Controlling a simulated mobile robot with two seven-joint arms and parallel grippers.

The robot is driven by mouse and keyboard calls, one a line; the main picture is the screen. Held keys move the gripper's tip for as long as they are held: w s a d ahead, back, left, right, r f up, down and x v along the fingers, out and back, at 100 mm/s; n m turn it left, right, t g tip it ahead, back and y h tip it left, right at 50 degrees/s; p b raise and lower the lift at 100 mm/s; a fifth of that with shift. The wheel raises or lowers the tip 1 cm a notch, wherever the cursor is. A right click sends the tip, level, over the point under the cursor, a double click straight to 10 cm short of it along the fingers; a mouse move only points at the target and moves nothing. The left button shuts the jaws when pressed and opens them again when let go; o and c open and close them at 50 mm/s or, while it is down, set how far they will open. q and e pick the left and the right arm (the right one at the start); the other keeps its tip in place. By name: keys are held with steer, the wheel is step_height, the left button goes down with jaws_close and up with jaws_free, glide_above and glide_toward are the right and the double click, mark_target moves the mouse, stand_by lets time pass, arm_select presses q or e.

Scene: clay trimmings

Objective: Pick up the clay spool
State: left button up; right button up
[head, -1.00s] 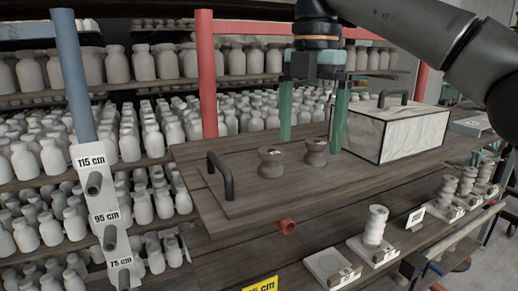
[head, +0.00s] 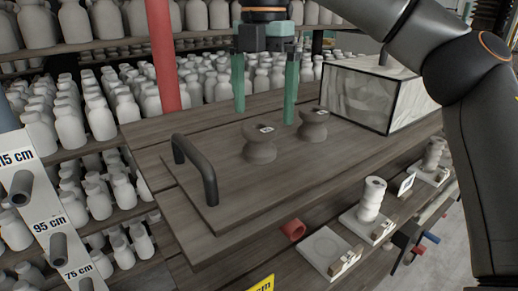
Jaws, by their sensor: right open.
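Two grey-brown clay spools with flared ends stand upright on a wooden board in the head view: the left spool (head: 259,145) and the right spool (head: 313,126). Each has a small white label on top. My right gripper (head: 264,112) has two green fingers, open and pointing down, with nothing between them. Its fingertips appear just above and behind the left spool in the picture, and the right finger shows between the two spools. I cannot tell the exact depth gap. My left gripper is not in view.
The board has a dark handle (head: 197,165) at its left end. A marbled box (head: 365,95) stands behind on the right. Pale stacked spools (head: 371,198) stand on small plates along the front edge. Shelves of white bottles (head: 125,112) and a red post (head: 163,60) are behind.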

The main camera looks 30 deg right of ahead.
mark_target(260, 126)
steer(key=f, duration=0.4)
steer(key=f+b, duration=0.1)
steer(key=f, duration=0.1)
steer(key=shift+s+a+f, duration=0.1)
steer(key=shift+a+f, duration=0.15)
steer(key=c, duration=1.5)
steer(key=shift+c, duration=0.4)
steer(key=shift+r, duration=0.1)
